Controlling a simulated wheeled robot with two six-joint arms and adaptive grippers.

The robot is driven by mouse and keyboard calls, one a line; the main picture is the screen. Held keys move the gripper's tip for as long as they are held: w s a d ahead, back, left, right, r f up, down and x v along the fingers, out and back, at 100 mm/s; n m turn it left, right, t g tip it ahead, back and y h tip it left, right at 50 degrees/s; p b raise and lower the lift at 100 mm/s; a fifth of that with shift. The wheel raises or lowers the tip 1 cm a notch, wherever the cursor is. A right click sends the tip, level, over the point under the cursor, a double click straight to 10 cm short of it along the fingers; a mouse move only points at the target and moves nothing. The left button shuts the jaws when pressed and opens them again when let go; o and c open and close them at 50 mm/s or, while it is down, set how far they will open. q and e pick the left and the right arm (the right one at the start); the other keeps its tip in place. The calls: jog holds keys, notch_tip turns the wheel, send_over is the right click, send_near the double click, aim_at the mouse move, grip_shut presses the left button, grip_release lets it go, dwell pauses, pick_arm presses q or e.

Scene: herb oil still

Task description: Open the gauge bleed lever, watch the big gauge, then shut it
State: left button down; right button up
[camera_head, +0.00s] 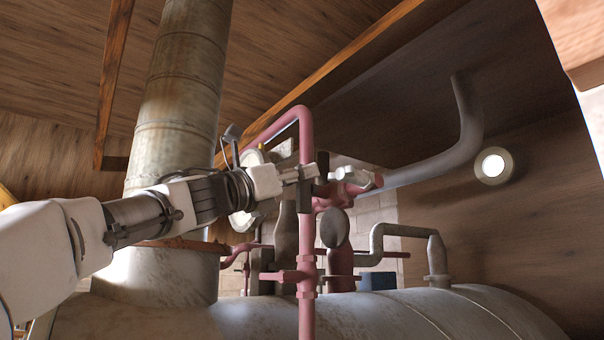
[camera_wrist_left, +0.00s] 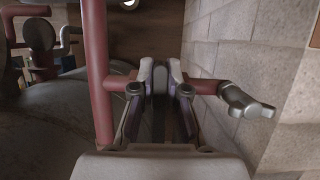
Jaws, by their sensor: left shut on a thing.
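My left gripper (camera_head: 308,172) reaches in from the left to the red pipework above the boiler. In the left wrist view its two fingers (camera_wrist_left: 161,72) are closed on a narrow dark piece, which looks like the bleed lever (camera_wrist_left: 160,88), in line with a red cross pipe. The fingers cover much of it, so its exact angle cannot be told. My right gripper is not in view.
A red upright pipe (camera_head: 307,245) stands close by the gripper. A grey-ended fitting (camera_wrist_left: 245,101) sits on the cross pipe to the right in the wrist view, near a block wall (camera_wrist_left: 225,50). The boiler (camera_head: 400,313) lies below; a flue (camera_head: 180,90) rises behind my arm.

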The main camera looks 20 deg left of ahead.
pick_arm(q)
jog(key=shift+r+n+y, duration=0.1)
jog(key=shift+n+y, duration=0.3)
jog(key=shift+n, duration=0.1)
jog(key=shift+w+a+f+n+y+p, duration=0.25)
jog(key=shift+n+y, duration=1.1)
jog(key=shift+n, duration=2)
jog(key=shift+w+a+f+n+y, duration=0.45)
jog(key=shift+n+y, duration=0.95)
jog(key=shift+n, duration=2)
jog(key=shift+w+a+f+n+y+p, duration=0.15)
jog(key=shift+a+f+n+y, duration=0.3)
jog(key=shift+n+y, duration=1.9)
jog(key=shift+d+f+n+h, duration=0.1)
jog(key=shift+n+h, duration=0.8)
jog(key=shift+n, duration=0.2)
jog(key=c, duration=1.2)
grip_release()
jog(key=shift+w+d+f, duration=0.1)
